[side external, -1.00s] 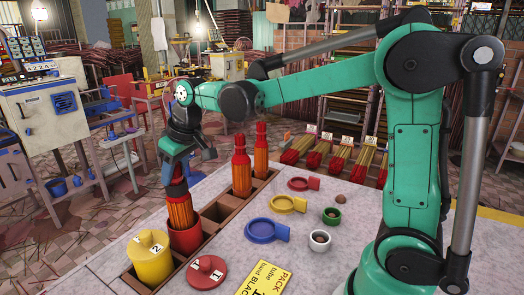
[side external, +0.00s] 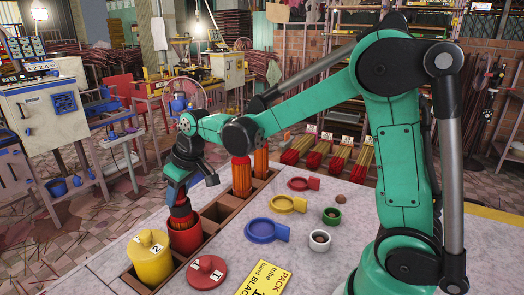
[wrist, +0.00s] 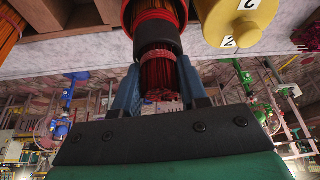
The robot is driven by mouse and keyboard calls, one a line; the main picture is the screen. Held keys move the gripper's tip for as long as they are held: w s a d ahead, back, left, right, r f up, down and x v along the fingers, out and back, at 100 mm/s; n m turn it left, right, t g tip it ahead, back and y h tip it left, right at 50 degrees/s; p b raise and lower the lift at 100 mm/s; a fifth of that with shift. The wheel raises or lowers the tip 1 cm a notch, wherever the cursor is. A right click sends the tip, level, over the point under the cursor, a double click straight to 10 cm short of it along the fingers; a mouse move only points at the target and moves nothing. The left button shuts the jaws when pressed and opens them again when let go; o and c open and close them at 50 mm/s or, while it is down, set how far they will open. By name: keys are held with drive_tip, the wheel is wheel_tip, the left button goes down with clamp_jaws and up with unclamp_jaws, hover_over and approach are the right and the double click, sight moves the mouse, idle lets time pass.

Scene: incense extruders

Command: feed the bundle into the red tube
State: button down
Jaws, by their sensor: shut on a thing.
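The red tube (side external: 186,240) stands in a slot of the wooden rack, behind the yellow tube. The bundle (side external: 181,210) of reddish sticks stands upright with its lower part inside the red tube; only its red top and a dark band show above the rim. My gripper (side external: 177,194) is shut on the top of the bundle. In the wrist view the blue fingers stand on both sides of the bundle (wrist: 160,70), and the red tube's rim (wrist: 127,18) shows around it beyond the black band. The bundle's lower end is hidden in the tube.
The yellow tube (side external: 150,262) with a number label stands close in front. A red lid (side external: 206,271), a blue dish (side external: 264,230), a yellow dish (side external: 288,203) and a card (side external: 264,279) lie on the table. Two orange bundles (side external: 241,176) stand in the rack's far slots.

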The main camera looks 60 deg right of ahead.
drive_tip(key=shift+f, duration=0.9)
drive_tip(key=shift+c, duration=1.9)
unclamp_jaws()
drive_tip(key=shift+r, duration=0.1)
drive_tip(key=shift+r, duration=3.95)
drive_tip(key=s+f+m+t, duration=0.1)
drive_tip(key=s+f+t, duration=0.1)
drive_tip(key=s, duration=1.1)
drive_tip(key=shift+s+a+f+t+h, duration=0.25)
drive_tip(key=shift+s+f+t+h, duration=0.1)
drive_tip(key=shift+f, duration=0.15)
